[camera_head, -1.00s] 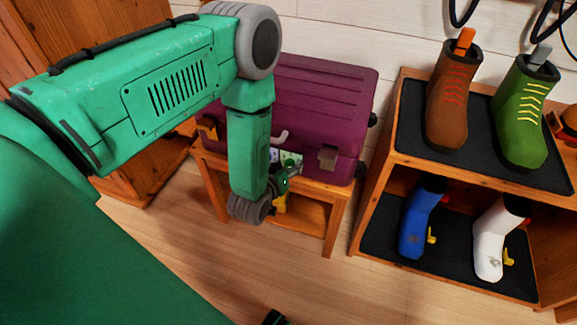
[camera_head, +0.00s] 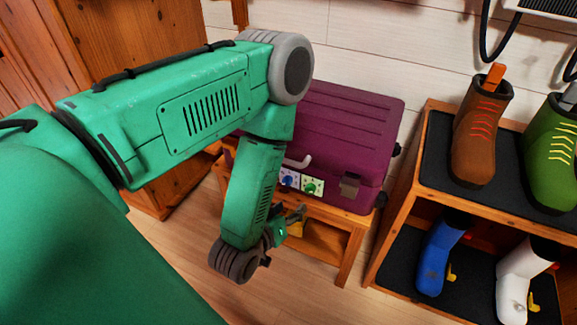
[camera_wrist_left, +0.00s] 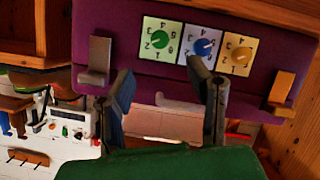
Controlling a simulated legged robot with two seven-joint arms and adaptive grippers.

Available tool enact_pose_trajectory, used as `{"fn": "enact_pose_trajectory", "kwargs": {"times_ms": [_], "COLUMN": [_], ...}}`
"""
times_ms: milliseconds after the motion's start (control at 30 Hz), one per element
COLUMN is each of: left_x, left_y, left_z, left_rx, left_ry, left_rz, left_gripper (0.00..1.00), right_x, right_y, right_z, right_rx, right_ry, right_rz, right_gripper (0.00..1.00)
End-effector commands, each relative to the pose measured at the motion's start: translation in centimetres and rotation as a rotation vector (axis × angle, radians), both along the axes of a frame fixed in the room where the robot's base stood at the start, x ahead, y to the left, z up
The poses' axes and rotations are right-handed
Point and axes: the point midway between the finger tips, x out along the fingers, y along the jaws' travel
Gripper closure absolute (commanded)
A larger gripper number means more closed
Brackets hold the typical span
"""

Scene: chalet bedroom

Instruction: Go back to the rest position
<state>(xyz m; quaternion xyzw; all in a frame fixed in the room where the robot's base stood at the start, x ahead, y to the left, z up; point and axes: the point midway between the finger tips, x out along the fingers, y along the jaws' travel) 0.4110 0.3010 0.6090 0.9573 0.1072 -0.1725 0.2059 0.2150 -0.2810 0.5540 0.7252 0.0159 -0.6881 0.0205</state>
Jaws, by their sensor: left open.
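My left arm reaches in from the left of the head view and bends down. My left gripper (camera_head: 297,216) is small and partly hidden there, in front of and below the front of a purple suitcase (camera_head: 345,130). In the left wrist view the gripper (camera_wrist_left: 161,88) shows two dark fingers spread apart with nothing held between them. Beyond them is the suitcase front with a green dial (camera_wrist_left: 161,40), a blue dial (camera_wrist_left: 202,46) and a yellow dial (camera_wrist_left: 241,54), all appearing upside down. My right gripper is not in view.
The suitcase rests on a wooden bench (camera_head: 350,228). To the right, a wooden shelf (camera_head: 393,210) holds a brown boot (camera_head: 480,135), a green boot (camera_head: 552,155), a blue boot (camera_head: 440,255) and a white boot (camera_head: 520,280). Floor (camera_head: 310,290) is bare in front.

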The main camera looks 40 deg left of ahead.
Motion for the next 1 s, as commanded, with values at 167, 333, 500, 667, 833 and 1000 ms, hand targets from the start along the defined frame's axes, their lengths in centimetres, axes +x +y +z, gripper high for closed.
{"fn": "enact_pose_trajectory", "kwargs": {"times_ms": [167,333,500,667,833,1000], "left_x": [-0.5,-0.5,-0.5,-0.5,-2.3,-8.1], "left_y": [-0.1,-0.1,-0.1,-0.1,-1.1,-2.4], "left_z": [0.2,0.2,0.2,0.2,-1.1,-2.9], "left_rx": [0.000,0.000,0.000,0.001,0.031,0.104], "left_ry": [0.000,0.000,0.000,0.009,0.198,0.585], "left_rz": [0.000,0.000,0.000,-0.004,-0.076,-0.244], "left_gripper": [0.54,0.54,0.54,0.54,0.54,0.54], "right_x": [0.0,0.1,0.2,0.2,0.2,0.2], "right_y": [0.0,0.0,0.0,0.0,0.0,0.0], "right_z": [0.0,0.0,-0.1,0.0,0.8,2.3], "right_rx": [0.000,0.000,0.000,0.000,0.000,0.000], "right_ry": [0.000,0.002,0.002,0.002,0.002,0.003], "right_rz": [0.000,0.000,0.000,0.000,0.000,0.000], "right_gripper": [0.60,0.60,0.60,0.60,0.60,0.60]}}
